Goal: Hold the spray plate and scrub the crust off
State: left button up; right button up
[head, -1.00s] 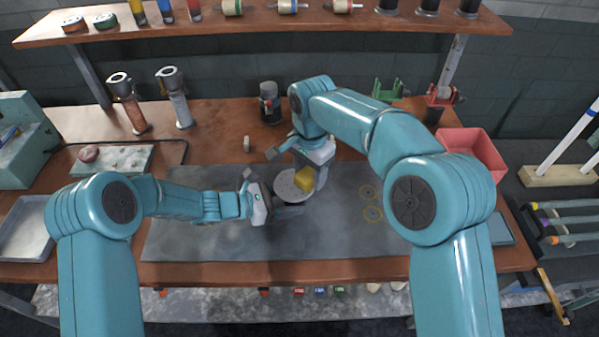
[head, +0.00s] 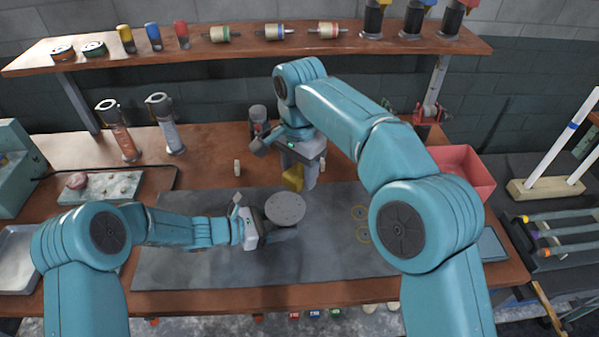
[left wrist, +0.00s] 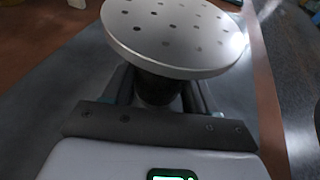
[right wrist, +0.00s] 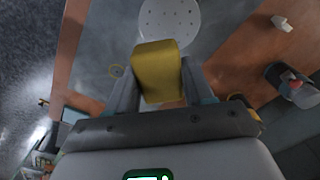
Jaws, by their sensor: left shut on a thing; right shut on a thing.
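The spray plate (head: 285,208) is a round, pale grey disc with small holes, held over the grey mat. In the left wrist view the plate (left wrist: 172,32) sits on a dark stem between my left gripper's fingers (left wrist: 158,95). My left gripper (head: 268,232) is shut on that stem. My right gripper (head: 300,178) is shut on a yellow scrubbing block (head: 293,178), just behind the plate and apart from it. In the right wrist view the yellow block (right wrist: 158,70) hides the plate's (right wrist: 170,20) lower edge. I see no clear crust on the plate's visible face.
The grey mat (head: 200,265) is mostly clear around the plate. A red bin (head: 465,172) stands at right. A dark canister (head: 258,120) stands behind my right gripper.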

pick_arm(q)
jog(key=o, duration=0.9)
jog(key=v, duration=1.2)
